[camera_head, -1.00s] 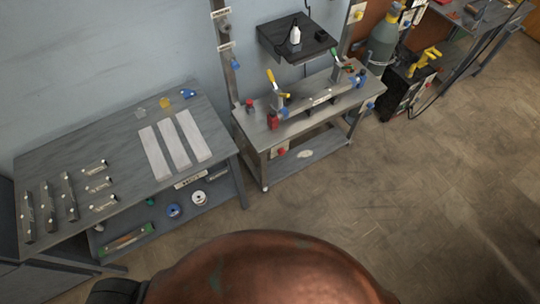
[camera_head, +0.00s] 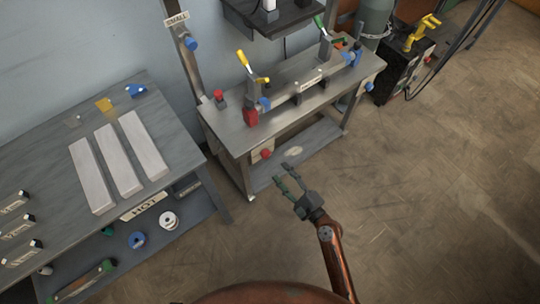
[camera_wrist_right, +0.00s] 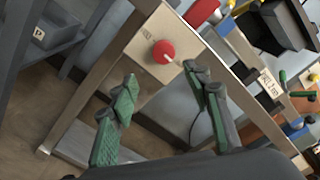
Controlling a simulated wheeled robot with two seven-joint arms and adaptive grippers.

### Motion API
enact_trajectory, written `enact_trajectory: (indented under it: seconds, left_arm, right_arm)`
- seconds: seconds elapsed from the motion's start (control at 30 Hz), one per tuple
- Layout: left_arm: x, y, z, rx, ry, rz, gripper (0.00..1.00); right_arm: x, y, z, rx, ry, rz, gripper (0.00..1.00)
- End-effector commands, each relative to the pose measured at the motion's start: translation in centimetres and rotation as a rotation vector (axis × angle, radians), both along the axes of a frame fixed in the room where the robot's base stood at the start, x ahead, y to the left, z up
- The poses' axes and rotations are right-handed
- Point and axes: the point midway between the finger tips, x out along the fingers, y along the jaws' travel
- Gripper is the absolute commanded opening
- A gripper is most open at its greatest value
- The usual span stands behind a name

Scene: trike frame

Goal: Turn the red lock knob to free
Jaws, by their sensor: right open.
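The red lock knob (camera_head: 265,154) sits on a pale plate on the front of the metal workbench, below its top. In the right wrist view the round knob (camera_wrist_right: 163,51) has a light pointer mark, and small lettering on the plate (camera_wrist_right: 188,38) is too small to read. My right gripper (camera_head: 284,174) is open and empty, in front of the bench and just below and right of the knob in the head view. In the wrist view its green-padded fingers (camera_wrist_right: 158,80) stand apart, with the knob beyond and between their tips. My left gripper is not in view.
The workbench (camera_head: 228,126) carries a red button (camera_head: 219,98), a yellow-handled clamp (camera_head: 246,66) and a green-handled clamp (camera_head: 320,25). A grey table (camera_head: 185,136) with pale bars stands left. A dark cart (camera_head: 398,82) stands right. The floor in front is clear.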

Motion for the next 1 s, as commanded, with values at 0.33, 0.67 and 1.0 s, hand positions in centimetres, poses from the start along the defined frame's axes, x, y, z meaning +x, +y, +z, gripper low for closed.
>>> enact_trajectory:
  seconds: [0.33, 0.67, 1.0]
  left_arm:
    - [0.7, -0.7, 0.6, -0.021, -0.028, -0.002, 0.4]
    - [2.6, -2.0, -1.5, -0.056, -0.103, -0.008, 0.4]
    - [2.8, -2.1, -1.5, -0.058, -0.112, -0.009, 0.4]
  right_arm:
    - [3.5, 2.7, 0.9, 0.032, -0.008, 0.005, 0.44]
    - [6.3, 4.7, 0.8, 0.026, -0.007, 0.006, 0.44]
    - [6.4, 4.8, 0.9, 0.025, -0.007, 0.006, 0.42]
